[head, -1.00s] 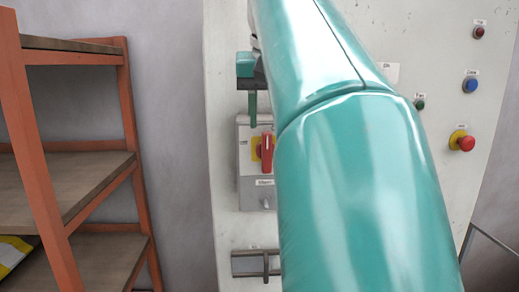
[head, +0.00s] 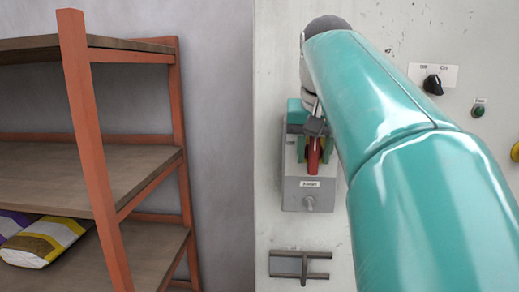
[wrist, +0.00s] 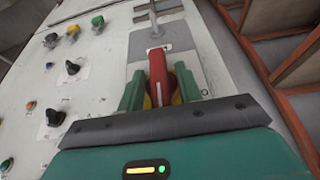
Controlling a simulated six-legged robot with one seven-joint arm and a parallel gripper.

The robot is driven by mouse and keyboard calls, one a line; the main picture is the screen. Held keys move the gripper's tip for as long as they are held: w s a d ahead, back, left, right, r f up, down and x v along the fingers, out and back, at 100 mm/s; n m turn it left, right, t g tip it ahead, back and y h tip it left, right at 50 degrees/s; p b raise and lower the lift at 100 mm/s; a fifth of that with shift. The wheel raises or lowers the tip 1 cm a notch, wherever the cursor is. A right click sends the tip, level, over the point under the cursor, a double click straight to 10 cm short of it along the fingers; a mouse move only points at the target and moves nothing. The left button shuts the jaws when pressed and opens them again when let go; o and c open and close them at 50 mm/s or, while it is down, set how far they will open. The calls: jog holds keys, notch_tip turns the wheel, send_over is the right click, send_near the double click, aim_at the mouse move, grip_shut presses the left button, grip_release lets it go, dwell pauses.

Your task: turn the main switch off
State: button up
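The main switch is a red handle (head: 313,158) on a yellow plate, mounted on a grey box (head: 309,195) on the panel. In the wrist view the red handle (wrist: 160,84) stands between the two green fingers of my gripper (wrist: 159,92). A little yellow shows between the handle and each finger, so the gripper looks open around the handle, not clamped. In the head view my gripper (head: 302,148) is over the upper part of the box and hides the switch's top and its side markings.
A black selector knob (head: 433,85) marked Off and On and a green button (head: 479,110) are to the right on the panel. A metal bracket (head: 300,266) is below the box. An orange-framed shelf (head: 90,172) with bags stands to the left.

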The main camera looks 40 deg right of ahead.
jog(key=shift+g+h, duration=0.3)
jog(key=g+h, duration=0.1)
jog(key=n+g+h, duration=0.1)
jog(key=g+h, duration=0.1)
jog(key=shift+w+a, duration=0.15)
jog(key=shift+w, duration=0.05)
jog(key=g+h, duration=0.2)
jog(key=n+g+h, duration=0.1)
jog(key=shift+w+a+f+g+h, duration=0.1)
jog(key=shift+f+g+h, duration=0.05)
jog(key=shift+g+h, duration=0.25)
jog(key=n+g+h, duration=0.1)
jog(key=h, duration=0.1)
jog(key=shift+f+g+h, duration=0.15)
jog(key=shift+g+h, duration=0.15)
jog(key=shift+g, duration=0.1)
jog(key=shift+f+n+g+h, duration=0.1)
jog(key=shift+n+g+h, duration=0.7)
jog(key=shift+h, duration=0.5)
jog(key=o, duration=0.6)
jog(key=shift+a, duration=0.1)
